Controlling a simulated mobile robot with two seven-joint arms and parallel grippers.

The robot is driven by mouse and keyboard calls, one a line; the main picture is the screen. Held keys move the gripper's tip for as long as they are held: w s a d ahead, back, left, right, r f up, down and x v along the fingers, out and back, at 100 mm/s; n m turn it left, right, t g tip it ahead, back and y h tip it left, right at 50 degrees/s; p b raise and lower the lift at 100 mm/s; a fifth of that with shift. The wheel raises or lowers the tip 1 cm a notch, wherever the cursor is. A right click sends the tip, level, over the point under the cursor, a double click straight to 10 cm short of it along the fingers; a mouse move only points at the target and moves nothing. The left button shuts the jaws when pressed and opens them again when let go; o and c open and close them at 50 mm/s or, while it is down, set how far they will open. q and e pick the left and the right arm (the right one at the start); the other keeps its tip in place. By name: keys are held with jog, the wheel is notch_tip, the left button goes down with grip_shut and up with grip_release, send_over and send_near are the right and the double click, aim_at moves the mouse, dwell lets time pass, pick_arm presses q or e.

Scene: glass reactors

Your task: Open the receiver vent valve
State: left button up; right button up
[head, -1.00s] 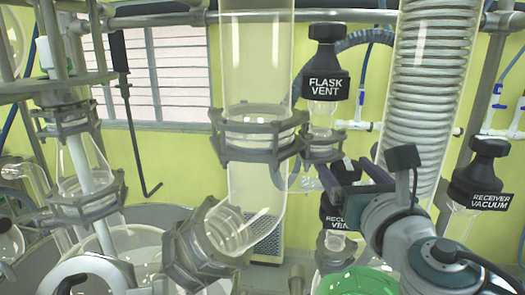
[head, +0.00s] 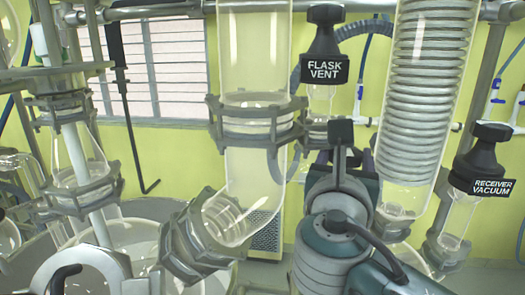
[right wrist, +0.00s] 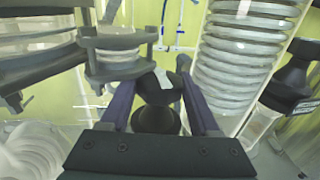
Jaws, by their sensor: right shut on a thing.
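The receiver vent valve's black knob (right wrist: 156,118) sits between the two purple fingers of my right gripper (right wrist: 158,88) in the right wrist view. A light patch of its label shows on top. The fingers are closed on its sides. In the head view my right arm and gripper (head: 342,160) stand in front of this valve and hide it and its label. How far the knob is turned cannot be told. My left gripper is not in view.
The flask vent valve (head: 324,68) is just above and behind my right gripper. The receiver vacuum valve (head: 483,165) stands to the right. The coiled glass condenser (head: 430,90) rises between them. A glass column with a metal clamp (head: 256,122) is close on the left.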

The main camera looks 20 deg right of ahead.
jog(key=c, duration=0.4)
jog(key=n+t+y+p, duration=0.2)
jog(key=shift+s+d+r+y+p, duration=0.1)
jog(key=shift+d+r+y+p, duration=0.05)
jog(key=shift+r+y+p, duration=0.15)
jog(key=shift+f+n+t+y, duration=0.2)
jog(key=shift+n+t+y, duration=0.4)
jog(key=shift+n+y, duration=0.35)
jog(key=shift+f+n+t+y, duration=0.15)
jog(key=shift+n+t+y, duration=0.15)
jog(key=shift+n+y, duration=0.45)
jog(key=y, duration=0.1)
jog(key=n+y+b, duration=0.2)
jog(key=y, duration=0.1)
jog(key=shift+f+t, duration=0.25)
jog(key=shift+t, duration=0.15)
jog(key=shift+r+n+y+b, duration=0.2)
jog(key=shift+n+y+b, duration=0.3)
jog(key=shift+y+b, duration=0.3)
